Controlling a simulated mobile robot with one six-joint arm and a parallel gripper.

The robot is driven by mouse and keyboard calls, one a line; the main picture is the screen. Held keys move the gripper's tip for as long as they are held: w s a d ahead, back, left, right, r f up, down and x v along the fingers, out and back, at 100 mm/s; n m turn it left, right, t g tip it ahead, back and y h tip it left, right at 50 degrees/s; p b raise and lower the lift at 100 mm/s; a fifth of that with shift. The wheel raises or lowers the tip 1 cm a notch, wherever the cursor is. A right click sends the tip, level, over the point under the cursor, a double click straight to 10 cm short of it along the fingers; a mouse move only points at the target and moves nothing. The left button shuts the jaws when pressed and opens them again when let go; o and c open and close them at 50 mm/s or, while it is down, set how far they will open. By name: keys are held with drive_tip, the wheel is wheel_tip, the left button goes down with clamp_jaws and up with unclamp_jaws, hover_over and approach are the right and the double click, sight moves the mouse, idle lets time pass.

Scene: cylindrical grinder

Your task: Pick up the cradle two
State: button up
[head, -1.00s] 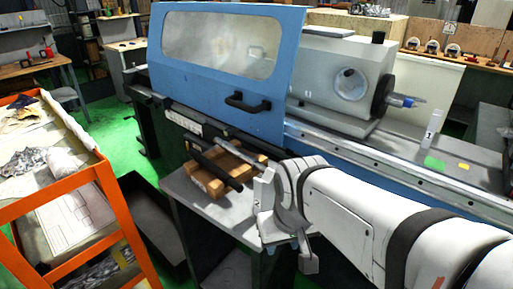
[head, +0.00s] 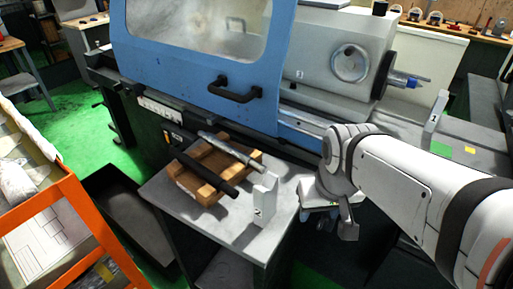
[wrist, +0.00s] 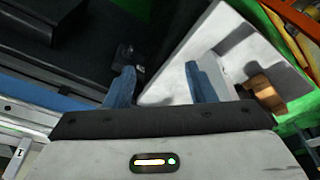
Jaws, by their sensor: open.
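Cradle two (head: 263,198) is a small white upright block marked 2. It stands near the front right part of the grey side table (head: 225,222), beside the wooden rack in the head view. My gripper (head: 320,212) is to the right of the cradle, beyond the table's right edge and apart from it. In the wrist view my gripper (wrist: 160,80) shows two blue fingers spread apart with nothing between them. The table's pale top (wrist: 182,72) lies behind the right finger there.
A wooden rack (head: 198,191) holding a dark bar and a metal shaft (head: 228,149) sits left of the cradle. The blue grinder door (head: 190,75) rises behind. Another white block marked 1 (head: 435,108) stands on the machine bed. An orange cart (head: 72,207) is at left.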

sight(266, 187)
drive_tip(key=o, duration=0.3)
drive_tip(key=w+n, duration=0.1)
drive_tip(key=w+a+r+n+p, duration=0.1)
drive_tip(key=w+r+n+g, duration=0.1)
drive_tip(key=w, duration=0.1)
drive_tip(key=shift+a+r, duration=0.2)
drive_tip(key=shift+a, duration=0.05)
drive_tip(key=o, duration=0.4)
drive_tip(key=w+a+n+p, duration=0.1)
drive_tip(key=w+a+n, duration=0.1)
drive_tip(key=w+a+n+g, duration=0.1)
drive_tip(key=w+a+n, duration=0.1)
drive_tip(key=a, duration=0.1)
drive_tip(key=w+a+r+n+p, duration=0.1)
drive_tip(key=w+a+n, duration=0.1)
drive_tip(key=shift+w+a+r+p, duration=0.1)
drive_tip(key=shift+w+a+p, duration=0.1)
drive_tip(key=shift+p, duration=0.15)
drive_tip(key=shift+o, duration=0.2)
drive_tip(key=shift+w+a+n+g, duration=0.2)
drive_tip(key=shift+a+n+g, duration=0.1)
drive_tip(key=shift+a+f, duration=0.1)
drive_tip(key=shift+f, duration=0.3)
drive_tip(key=f, duration=0.4)
drive_tip(key=f+p, duration=0.1)
drive_tip(key=f, duration=0.2)
drive_tip(key=shift+w+a+f, duration=0.1)
drive_tip(key=shift+w+a, duration=0.1)
drive_tip(key=shift+a, duration=0.1)
